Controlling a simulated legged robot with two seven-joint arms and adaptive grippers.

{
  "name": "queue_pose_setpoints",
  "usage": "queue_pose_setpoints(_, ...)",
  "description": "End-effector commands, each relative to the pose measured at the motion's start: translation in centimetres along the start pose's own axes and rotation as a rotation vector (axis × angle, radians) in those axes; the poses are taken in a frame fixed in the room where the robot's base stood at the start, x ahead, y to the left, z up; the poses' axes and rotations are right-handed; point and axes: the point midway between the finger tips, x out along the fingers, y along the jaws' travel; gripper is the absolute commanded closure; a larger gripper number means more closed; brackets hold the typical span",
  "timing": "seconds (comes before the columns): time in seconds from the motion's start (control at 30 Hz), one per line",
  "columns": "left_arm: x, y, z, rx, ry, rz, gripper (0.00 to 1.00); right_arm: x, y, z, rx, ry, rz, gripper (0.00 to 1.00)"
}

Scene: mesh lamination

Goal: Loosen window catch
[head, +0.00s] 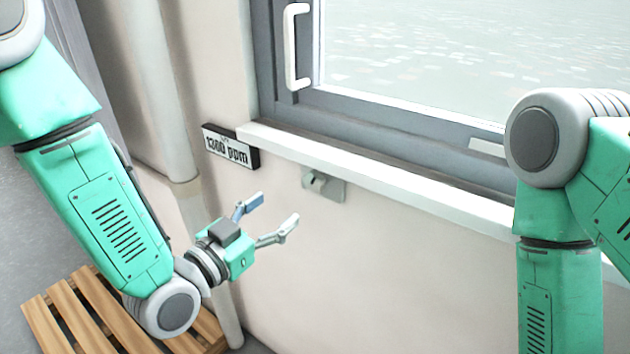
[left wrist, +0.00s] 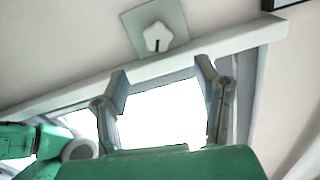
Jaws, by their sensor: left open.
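A grey plate (head: 334,187) with a small knob (head: 316,181) is fixed to the wall just under the window sill. In the left wrist view the knob (left wrist: 157,37) looks pale and lobed, with a dark slot, on its square plate (left wrist: 176,18). I cannot tell if this is the catch. A white handle (head: 297,47) stands upright on the left of the window frame. My left gripper (head: 270,211) is open and empty, below and left of the knob and apart from it. Its spread fingers also show in the left wrist view (left wrist: 162,76). My right gripper is out of view.
The white sill (head: 380,170) juts out above the plate. A display reading 1300 ppm (head: 231,148) is on the wall at the sill's left end. A vertical pipe (head: 155,90) and a wooden pallet (head: 65,315) are at left.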

Motion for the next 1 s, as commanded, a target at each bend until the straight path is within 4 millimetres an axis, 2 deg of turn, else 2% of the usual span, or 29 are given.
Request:
queue_pose_setpoints(0.1,2.7,0.0,-0.3,0.001,0.004,0.001,0.43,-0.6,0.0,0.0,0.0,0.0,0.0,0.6)
queue_pose_setpoints(0.3,6.9,0.1,-0.2,0.0,0.002,0.002,0.43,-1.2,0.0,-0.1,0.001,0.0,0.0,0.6)
queue_pose_setpoints(0.5,9.7,0.1,-0.1,-0.001,0.001,0.001,0.43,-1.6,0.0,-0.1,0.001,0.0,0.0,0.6)
queue_pose_setpoints(0.67,10.5,0.0,-0.1,-0.002,0.002,0.001,0.43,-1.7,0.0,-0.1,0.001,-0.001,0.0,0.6)
queue_pose_setpoints(0.93,10.7,0.1,-0.1,-0.001,0.001,0.001,0.43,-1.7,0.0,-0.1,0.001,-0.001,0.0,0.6)
queue_pose_setpoints(0.97,10.7,0.1,-0.1,-0.001,0.001,0.001,0.5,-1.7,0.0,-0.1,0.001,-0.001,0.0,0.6)
queue_pose_setpoints(1.0,10.7,0.1,-0.1,-0.001,0.001,0.002,0.64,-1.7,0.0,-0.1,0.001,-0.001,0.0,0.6)
